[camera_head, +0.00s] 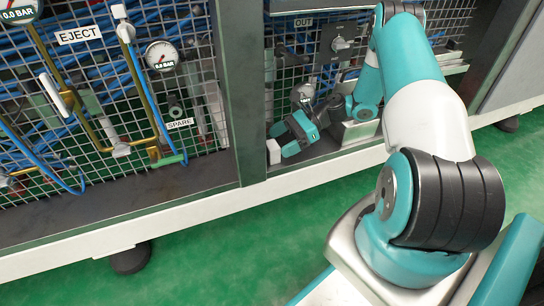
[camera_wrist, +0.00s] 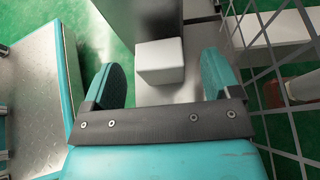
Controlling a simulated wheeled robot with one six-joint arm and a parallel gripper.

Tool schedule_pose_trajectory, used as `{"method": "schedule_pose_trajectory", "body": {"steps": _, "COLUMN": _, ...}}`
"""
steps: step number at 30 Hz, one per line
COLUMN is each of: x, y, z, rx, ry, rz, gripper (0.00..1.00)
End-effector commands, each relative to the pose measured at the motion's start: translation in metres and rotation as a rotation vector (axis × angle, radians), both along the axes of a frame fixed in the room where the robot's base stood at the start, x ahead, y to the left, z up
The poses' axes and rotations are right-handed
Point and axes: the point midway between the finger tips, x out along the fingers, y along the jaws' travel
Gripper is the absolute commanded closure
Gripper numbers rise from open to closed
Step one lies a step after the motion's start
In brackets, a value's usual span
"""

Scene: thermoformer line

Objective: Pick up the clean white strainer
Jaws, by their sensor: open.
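A small plain white block, which seems to be the white strainer (camera_head: 273,151), stands on the lower ledge of the machine frame, at the left edge of the OUT bay. In the wrist view the strainer (camera_wrist: 160,60) shows as a white box just ahead of the fingers and between their lines. My gripper (camera_head: 281,140) is open and points at it from the right; its fingers (camera_wrist: 164,82) are teal and empty. Whether the fingertips overlap the strainer's sides cannot be told. The strainer's far side is hidden.
A dark green upright post (camera_head: 235,95) stands close left of the strainer. Wire mesh (camera_head: 282,75) with hoses and valves lies behind the bay, and mesh (camera_wrist: 285,70) runs close along the right in the wrist view. The green floor (camera_head: 220,235) in front is clear.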

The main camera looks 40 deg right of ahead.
Motion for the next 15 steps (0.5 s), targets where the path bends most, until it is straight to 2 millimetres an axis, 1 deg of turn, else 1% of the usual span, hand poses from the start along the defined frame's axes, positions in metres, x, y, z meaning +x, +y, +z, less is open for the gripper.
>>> {"method": "schedule_pose_trajectory", "body": {"steps": 1, "x": 0.002, "y": 0.008, "z": -0.01, "rx": 0.0, "ry": 0.0, "rz": 0.002, "gripper": 0.17}}
{"method": "schedule_pose_trajectory", "body": {"steps": 6, "x": 0.007, "y": 0.027, "z": -0.015, "rx": -0.001, "ry": 0.001, "rz": 0.004, "gripper": 0.17}}
{"method": "schedule_pose_trajectory", "body": {"steps": 9, "x": 0.008, "y": 0.031, "z": -0.014, "rx": -0.001, "ry": 0.0, "rz": 0.002, "gripper": 0.17}}
{"method": "schedule_pose_trajectory", "body": {"steps": 14, "x": 0.008, "y": 0.031, "z": -0.013, "rx": -0.001, "ry": 0.0, "rz": 0.002, "gripper": 0.17}}
{"method": "schedule_pose_trajectory", "body": {"steps": 15, "x": 0.008, "y": 0.031, "z": -0.013, "rx": -0.001, "ry": 0.0, "rz": 0.002, "gripper": 0.19}}
